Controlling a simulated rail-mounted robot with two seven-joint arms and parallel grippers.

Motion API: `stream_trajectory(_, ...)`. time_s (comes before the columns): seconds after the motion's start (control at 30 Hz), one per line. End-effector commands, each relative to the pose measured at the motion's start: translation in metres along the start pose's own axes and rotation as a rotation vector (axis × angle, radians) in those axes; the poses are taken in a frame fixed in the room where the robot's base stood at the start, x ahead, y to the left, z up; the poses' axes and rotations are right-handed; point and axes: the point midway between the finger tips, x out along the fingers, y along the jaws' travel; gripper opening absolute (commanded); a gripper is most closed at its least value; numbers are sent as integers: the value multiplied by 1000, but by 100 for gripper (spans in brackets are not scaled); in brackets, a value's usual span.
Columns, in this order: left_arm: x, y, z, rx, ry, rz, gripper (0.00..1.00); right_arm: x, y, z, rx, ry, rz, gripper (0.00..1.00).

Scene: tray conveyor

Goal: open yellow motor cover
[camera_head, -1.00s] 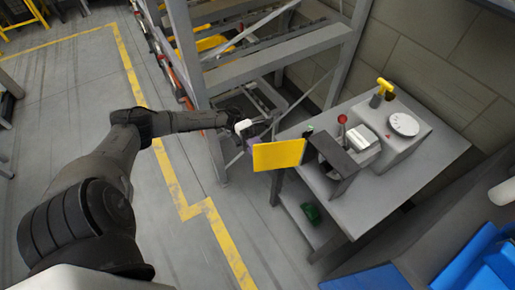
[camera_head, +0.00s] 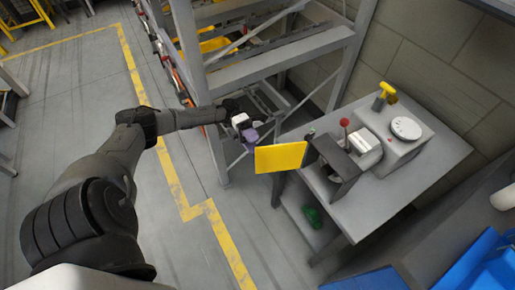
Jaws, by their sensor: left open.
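The yellow motor cover (camera_head: 280,158) is a flat yellow panel. It stands swung out to the left of a dark grey housing (camera_head: 335,166) on the grey table. My left gripper (camera_head: 248,138) is open and empty, just left of the cover's upper left edge. It looks apart from the panel, though the exact gap cannot be told. My right gripper is not in view.
The grey table (camera_head: 425,165) holds a red-knobbed lever (camera_head: 344,123), a box with a white disc (camera_head: 406,128) and a yellow-handled item (camera_head: 386,90). A metal rack (camera_head: 285,67) stands behind my left arm. Blue bins (camera_head: 490,265) are at lower right.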

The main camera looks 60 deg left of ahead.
Motion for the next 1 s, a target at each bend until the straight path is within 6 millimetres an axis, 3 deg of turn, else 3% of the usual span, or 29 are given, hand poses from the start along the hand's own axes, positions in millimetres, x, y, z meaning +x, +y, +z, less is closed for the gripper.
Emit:
stream_trajectory(0.3, -29, 0, 0, 2, 0, 0, 52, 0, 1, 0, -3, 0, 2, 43)
stream_trajectory(1.0, -32, 0, 0, 1, 1, -1, 52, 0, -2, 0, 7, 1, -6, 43)
